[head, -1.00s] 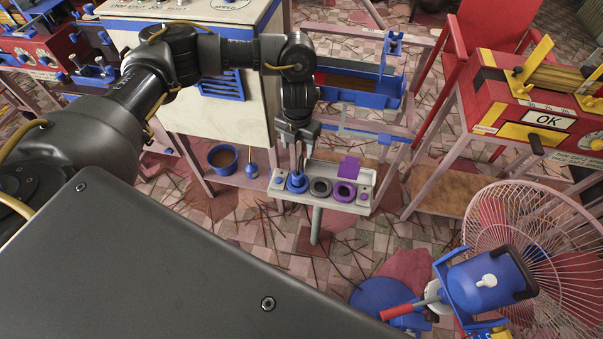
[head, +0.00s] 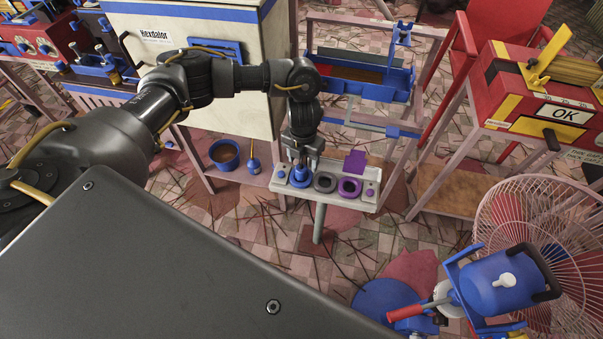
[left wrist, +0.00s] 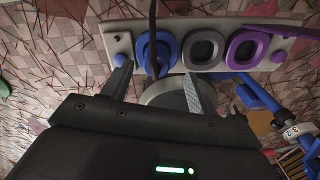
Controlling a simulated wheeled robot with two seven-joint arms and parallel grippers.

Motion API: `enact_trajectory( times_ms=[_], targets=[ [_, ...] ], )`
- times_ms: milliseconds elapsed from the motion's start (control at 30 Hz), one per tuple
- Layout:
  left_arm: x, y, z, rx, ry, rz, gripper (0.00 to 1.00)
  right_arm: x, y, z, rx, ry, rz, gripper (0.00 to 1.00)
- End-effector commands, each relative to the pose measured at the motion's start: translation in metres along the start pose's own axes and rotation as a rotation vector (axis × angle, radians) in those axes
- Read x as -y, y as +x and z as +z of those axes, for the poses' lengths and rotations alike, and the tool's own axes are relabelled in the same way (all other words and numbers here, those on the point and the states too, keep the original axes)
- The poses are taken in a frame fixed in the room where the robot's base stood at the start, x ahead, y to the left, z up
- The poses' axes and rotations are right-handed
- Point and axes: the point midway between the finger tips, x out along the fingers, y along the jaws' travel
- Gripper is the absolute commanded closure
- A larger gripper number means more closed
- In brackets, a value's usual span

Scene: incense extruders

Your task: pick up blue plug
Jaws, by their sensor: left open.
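The blue plug (head: 301,177) stands at the left part of a narrow grey tray (head: 368,198). In the left wrist view the blue plug (left wrist: 157,50) shows as a blue ring with a dark upright part in its middle. My left gripper (head: 301,159) points down just above the plug in the head view. In the left wrist view its two fingers (left wrist: 157,88) are apart, one toward each side of the plug, with nothing clearly held between them. How close the fingertips are to the plug is hard to tell. My right gripper is not in view.
A dark grey ring (head: 325,182) and a purple ring (head: 349,187) sit right of the plug on the tray. A purple piece (head: 355,162) stands behind. A white cabinet (head: 225,100) is close behind my left arm. A pink fan (head: 540,230) stands at right.

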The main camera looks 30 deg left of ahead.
Motion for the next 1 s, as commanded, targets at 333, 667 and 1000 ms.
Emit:
enact_trajectory(
  times_ms=[333, 667, 1000],
  targets=[
    [-0.004, 0.040, -0.002, -0.002, -0.003, 0.000, 0.41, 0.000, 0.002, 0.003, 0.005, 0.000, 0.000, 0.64],
    [-0.005, 0.052, -0.002, 0.000, -0.001, 0.000, 0.41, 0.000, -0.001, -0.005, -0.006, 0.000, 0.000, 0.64],
    [-0.004, 0.051, -0.002, 0.000, -0.001, 0.000, 0.79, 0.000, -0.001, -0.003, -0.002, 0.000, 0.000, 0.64]
  ],
)
